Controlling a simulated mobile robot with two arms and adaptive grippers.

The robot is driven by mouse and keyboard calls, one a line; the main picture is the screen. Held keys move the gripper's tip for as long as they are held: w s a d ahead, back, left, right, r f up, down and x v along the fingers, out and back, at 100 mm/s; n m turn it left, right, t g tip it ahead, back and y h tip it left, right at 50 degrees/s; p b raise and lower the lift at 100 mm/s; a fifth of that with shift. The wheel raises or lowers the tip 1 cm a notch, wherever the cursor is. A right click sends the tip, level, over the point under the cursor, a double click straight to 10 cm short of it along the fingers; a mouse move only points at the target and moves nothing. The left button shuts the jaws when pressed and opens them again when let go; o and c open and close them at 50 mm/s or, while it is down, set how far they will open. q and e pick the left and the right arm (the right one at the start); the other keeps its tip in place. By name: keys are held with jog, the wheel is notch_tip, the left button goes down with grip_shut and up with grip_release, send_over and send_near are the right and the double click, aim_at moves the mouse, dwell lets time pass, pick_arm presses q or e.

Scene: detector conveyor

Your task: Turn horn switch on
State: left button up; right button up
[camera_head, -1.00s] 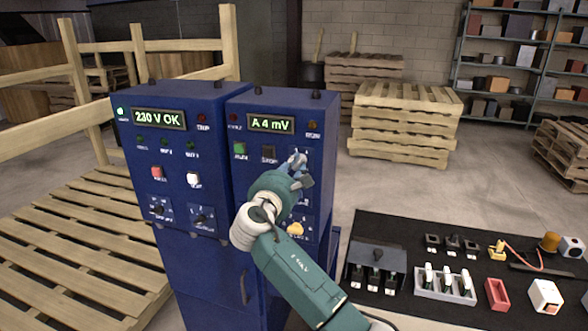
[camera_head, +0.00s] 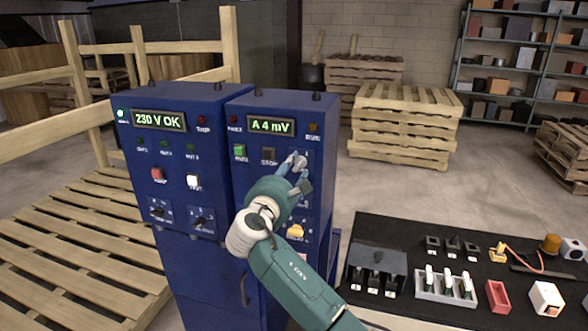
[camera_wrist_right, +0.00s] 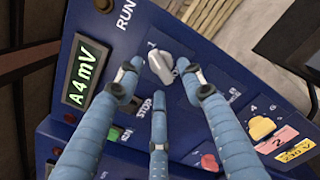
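A grey rotary knob (camera_head: 299,161) is on the upper right of the right blue cabinet's front. I cannot read a horn label beside it. In the right wrist view the knob (camera_wrist_right: 161,66) has a "1" mark near it. My right gripper (camera_head: 301,179) is in front of the cabinet, just below the knob. In the wrist view its blue fingers (camera_wrist_right: 159,83) are spread, two tips on either side of the knob and a third below; a gap shows, and contact cannot be told. The gripper hides part of the panel. My left gripper is not in view.
A green button (camera_head: 239,151) and a dark stop button (camera_head: 268,155) sit left of the knob. A yellow knob (camera_wrist_right: 262,128) and red knob (camera_wrist_right: 209,162) are nearby. The left cabinet (camera_head: 180,105) stands alongside. A black table (camera_head: 395,230) with parts is at right.

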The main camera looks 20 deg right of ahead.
jog(key=v, duration=1)
jog(key=shift+s+a, duration=0.25)
notch_tip(320, 180, down, 38)
jog(key=s+m+g+y+b, duration=0.1)
jog(key=s+m+g+y, duration=0.1)
jog(key=g+y, duration=0.3)
jog(key=s+d+f+m+g+y+b, duration=0.1)
jog(key=s+f+m, duration=0.1)
jog(key=s+f, duration=0.45)
jog(key=s+f+m+g+y, duration=0.1)
jog(key=s+f, duration=0.2)
jog(key=f, duration=0.7)
jog(key=s+d+f+m+g+y, duration=0.2)
jog(key=s+f+m+g, duration=0.3)
jog(key=s+f, duration=1.3)
jog(key=s+d+f+m, duration=0.1)
jog(key=s+f+m, duration=0.2)
jog(key=s, duration=0.7)
jog(key=s+d+f+m+g+b, duration=0.1)
jog(key=s+d+f+m, duration=0.1)
jog(key=s, duration=0.8)
jog(key=s+d+f+m+g+y, duration=0.1)
jog(key=s+f+m, duration=0.3)
jog(key=s, duration=0.7)
jog(key=shift+d+m+b, duration=0.35)
jog(key=shift+d+m, duration=0.2)
jog(key=shift+m, duration=0.25)
